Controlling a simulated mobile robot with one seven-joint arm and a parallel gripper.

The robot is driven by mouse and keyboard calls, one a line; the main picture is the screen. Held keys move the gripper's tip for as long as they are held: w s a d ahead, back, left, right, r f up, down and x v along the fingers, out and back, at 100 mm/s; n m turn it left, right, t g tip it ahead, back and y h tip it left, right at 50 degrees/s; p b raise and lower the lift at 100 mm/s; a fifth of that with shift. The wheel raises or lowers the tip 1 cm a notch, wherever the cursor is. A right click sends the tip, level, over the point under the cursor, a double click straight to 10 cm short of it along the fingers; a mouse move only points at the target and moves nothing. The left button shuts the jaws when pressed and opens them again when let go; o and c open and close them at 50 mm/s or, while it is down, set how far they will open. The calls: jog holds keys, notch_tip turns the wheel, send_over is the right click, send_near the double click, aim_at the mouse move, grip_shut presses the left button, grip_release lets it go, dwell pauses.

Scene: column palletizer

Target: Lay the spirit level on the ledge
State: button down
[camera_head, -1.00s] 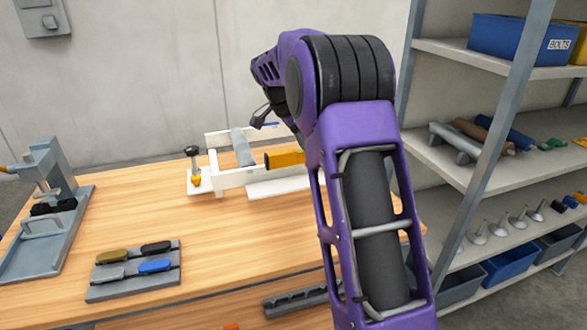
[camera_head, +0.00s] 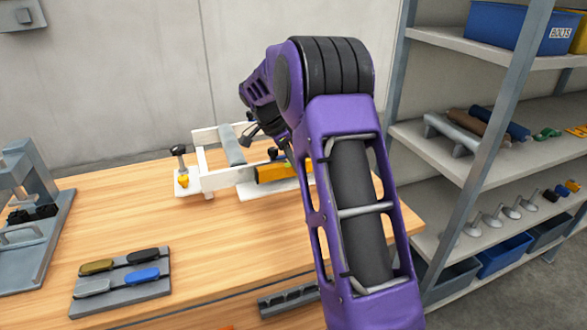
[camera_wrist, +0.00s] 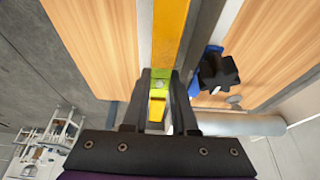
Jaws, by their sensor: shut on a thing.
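The spirit level is a yellow bar (camera_head: 284,172) with a green vial section. In the head view it lies level just in front of the white frame, over or against the white ledge strip (camera_head: 262,188); I cannot tell whether they touch. In the wrist view my gripper (camera_wrist: 162,88) is shut on the yellow level (camera_wrist: 170,30) at its green part. A white strip (camera_wrist: 145,35) runs along the level's left side there. In the head view my arm hides the level's right end and my gripper's grip.
A white frame carries a grey bar (camera_head: 232,147) and a black-knobbed clamp (camera_head: 179,152) at left. A blue and black knob (camera_wrist: 215,70) is close beside my gripper. A tool tray (camera_head: 122,285) and grey press (camera_head: 35,215) stand left. A shelf (camera_head: 480,210) is at right.

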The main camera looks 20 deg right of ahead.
jog(key=shift+f, duration=0.8)
jog(key=shift+f, duration=0.15)
jog(key=c, duration=1)
grip_release()
jog(key=v, duration=1.2)
jog(key=shift+p, duration=0.4)
